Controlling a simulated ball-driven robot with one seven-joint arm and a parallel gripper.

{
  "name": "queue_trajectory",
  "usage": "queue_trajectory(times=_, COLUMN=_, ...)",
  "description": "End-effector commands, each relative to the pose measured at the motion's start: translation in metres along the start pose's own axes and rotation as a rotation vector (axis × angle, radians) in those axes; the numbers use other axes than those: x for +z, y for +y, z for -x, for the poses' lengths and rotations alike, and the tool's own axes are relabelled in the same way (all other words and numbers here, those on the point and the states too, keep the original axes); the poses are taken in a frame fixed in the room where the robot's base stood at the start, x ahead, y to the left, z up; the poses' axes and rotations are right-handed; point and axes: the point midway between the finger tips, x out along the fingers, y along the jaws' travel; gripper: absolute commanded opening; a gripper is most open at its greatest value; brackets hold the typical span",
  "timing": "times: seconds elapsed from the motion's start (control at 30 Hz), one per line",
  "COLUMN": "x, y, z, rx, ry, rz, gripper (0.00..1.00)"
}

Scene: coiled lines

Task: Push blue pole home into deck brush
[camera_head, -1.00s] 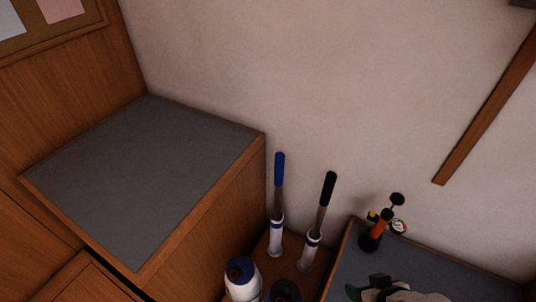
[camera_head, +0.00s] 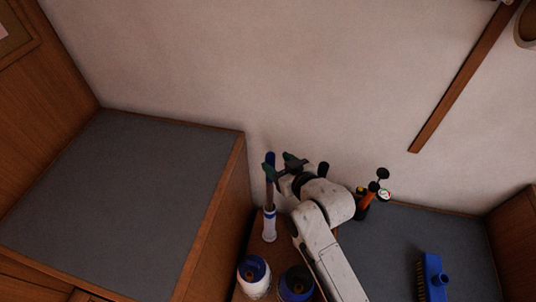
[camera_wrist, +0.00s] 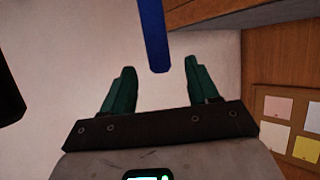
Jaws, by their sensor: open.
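The blue pole (camera_head: 270,188) stands upright in a white holder (camera_head: 269,226) beside the left bench. Its blue grip also shows in the wrist view (camera_wrist: 153,35), coming down from the top edge with its end between my fingertips in the picture. My gripper (camera_head: 280,166) is open at the pole's upper part, green fingers apart with a gap on both sides of the pole. I cannot tell how deep the pole sits between them. The deck brush (camera_head: 433,278), blue with tan bristles and a socket at its side, lies on the right bench, away from my gripper.
A black-gripped pole (camera_head: 323,168) stands partly hidden behind my arm; a black shape (camera_wrist: 8,95) is at the wrist view's left edge. Two round containers (camera_head: 254,275) (camera_head: 296,283) stand in front. An orange pump (camera_head: 368,195) stands by the wall. The left bench top (camera_head: 120,200) is clear.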

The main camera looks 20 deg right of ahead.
Motion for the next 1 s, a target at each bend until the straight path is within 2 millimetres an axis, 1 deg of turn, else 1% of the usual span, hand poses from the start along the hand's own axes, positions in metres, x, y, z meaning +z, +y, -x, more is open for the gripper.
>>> queue_trajectory(times=0.03, x=-0.001, y=0.000, z=-0.010, rx=-0.001, ry=-0.001, rz=0.001, gripper=0.60)
queue_trajectory(times=0.2, x=-0.001, y=-0.001, z=-0.038, rx=-0.001, ry=-0.001, rz=0.001, gripper=0.60)
queue_trajectory(times=0.4, x=0.000, y=-0.001, z=-0.060, rx=-0.001, ry=-0.002, rz=0.000, gripper=0.60)
queue_trajectory(times=0.6, x=0.000, y=-0.001, z=-0.068, rx=-0.001, ry=-0.001, rz=0.000, gripper=0.60)
queue_trajectory(times=0.83, x=0.000, y=0.000, z=-0.068, rx=-0.001, ry=-0.001, rz=0.000, gripper=0.60)
queue_trajectory(times=0.87, x=0.000, y=0.000, z=-0.068, rx=-0.001, ry=-0.001, rz=0.000, gripper=0.59)
queue_trajectory(times=1.0, x=0.000, y=0.000, z=-0.068, rx=-0.001, ry=-0.001, rz=0.000, gripper=0.45)
